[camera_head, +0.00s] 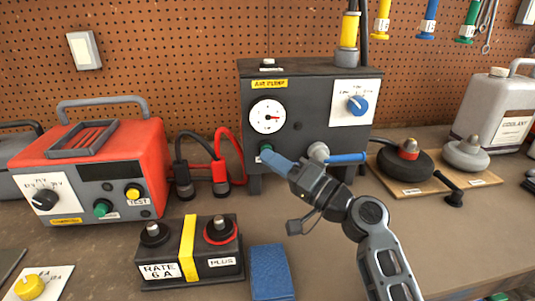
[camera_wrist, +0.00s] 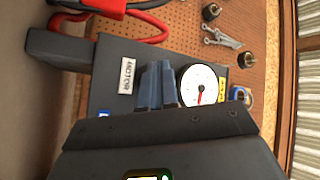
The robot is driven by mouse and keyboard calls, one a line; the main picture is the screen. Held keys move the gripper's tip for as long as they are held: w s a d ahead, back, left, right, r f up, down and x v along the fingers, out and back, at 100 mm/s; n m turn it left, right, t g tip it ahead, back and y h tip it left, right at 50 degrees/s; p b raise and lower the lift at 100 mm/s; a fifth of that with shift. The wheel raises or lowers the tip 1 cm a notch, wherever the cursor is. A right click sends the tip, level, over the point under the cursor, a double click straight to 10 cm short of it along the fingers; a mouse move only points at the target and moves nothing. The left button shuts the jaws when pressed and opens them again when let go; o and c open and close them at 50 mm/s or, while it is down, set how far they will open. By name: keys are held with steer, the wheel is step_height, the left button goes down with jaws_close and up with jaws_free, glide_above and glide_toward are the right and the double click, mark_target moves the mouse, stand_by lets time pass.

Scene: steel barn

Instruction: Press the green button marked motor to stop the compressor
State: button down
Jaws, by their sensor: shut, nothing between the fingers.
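The dark air pump box (camera_head: 300,90) stands at the back of the bench, with a gauge (camera_head: 268,117) and a blue knob (camera_head: 357,104) on its front. A small green button (camera_head: 266,148) shows just above my fingertips, low on the box's left front. My gripper (camera_head: 268,156) is shut and empty, its blue fingers pointing at that spot. In the wrist view, the MOTOR label (camera_wrist: 127,75) is left of my shut fingers (camera_wrist: 158,85) and the gauge (camera_wrist: 198,86) is right of them. The fingers hide the button there; I cannot tell whether they touch it.
A red charger (camera_head: 150,150) with another green button (camera_head: 102,208) and a yellow TEST button (camera_head: 132,192) stands left. A battery (camera_head: 190,270) and a blue block (camera_head: 270,272) lie in front. A blue-handled valve (camera_head: 347,158) is close right of my gripper.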

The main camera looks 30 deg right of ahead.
steer(key=shift+s, duration=0.1)
steer(key=shift+s+a, duration=0.2)
steer(key=shift+s, duration=0.3)
steer(key=shift+s+a, duration=0.15)
steer(key=shift+s, duration=0.35)
steer(key=s+a, duration=0.1)
steer(key=s, duration=0.4)
steer(key=shift+s+a+b, duration=0.4)
